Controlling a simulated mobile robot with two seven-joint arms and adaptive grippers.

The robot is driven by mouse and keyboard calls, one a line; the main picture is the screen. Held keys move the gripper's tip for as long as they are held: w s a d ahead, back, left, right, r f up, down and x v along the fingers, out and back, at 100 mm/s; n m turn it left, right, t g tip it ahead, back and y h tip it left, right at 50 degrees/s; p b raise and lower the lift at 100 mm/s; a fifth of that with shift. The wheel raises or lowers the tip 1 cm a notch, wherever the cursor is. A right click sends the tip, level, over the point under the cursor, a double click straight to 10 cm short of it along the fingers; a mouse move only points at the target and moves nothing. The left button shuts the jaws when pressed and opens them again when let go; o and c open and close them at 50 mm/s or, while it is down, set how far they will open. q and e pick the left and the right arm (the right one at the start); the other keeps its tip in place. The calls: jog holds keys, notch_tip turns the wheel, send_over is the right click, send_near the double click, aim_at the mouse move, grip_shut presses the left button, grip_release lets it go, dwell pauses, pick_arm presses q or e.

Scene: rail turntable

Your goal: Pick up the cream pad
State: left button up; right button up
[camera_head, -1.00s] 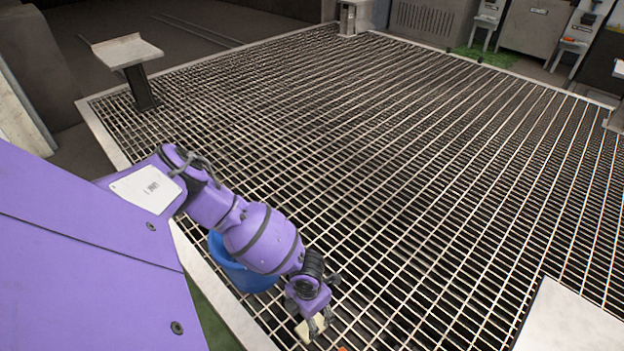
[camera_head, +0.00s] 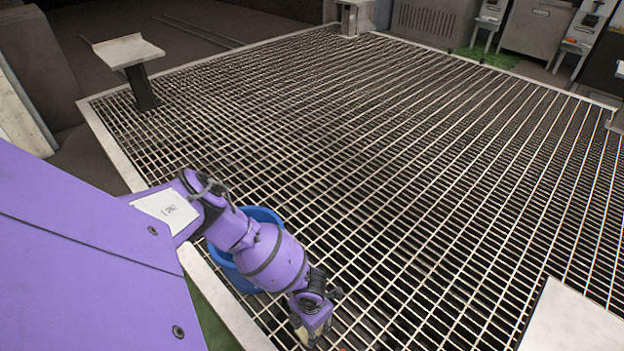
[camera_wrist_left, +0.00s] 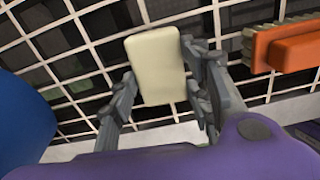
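The cream pad (camera_wrist_left: 157,66) is a pale block with rounded corners. In the left wrist view it lies between the two grey fingers of my left gripper (camera_wrist_left: 158,72). The fingers are spread wide, one along each side edge of the pad; a firm hold does not show. In the head view my left gripper (camera_head: 318,326) is low over the grating at the bottom centre. It covers most of the cream pad (camera_head: 300,337), and only a small pale part shows. My right gripper is not in view.
A blue bucket (camera_head: 262,216) stands beside my left arm, and blue shows at the left wrist view's edge. An orange brush (camera_wrist_left: 285,48) lies right of the pad. The metal grating (camera_head: 400,180) is largely clear. A pale plate (camera_head: 570,322) is at lower right.

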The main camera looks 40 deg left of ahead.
pick_arm(q)
jog(key=shift+c, duration=1.2)
jog(key=shift+r, duration=0.15)
notch_tip(320, 180, up, 10)
jog(key=p, duration=0.2)
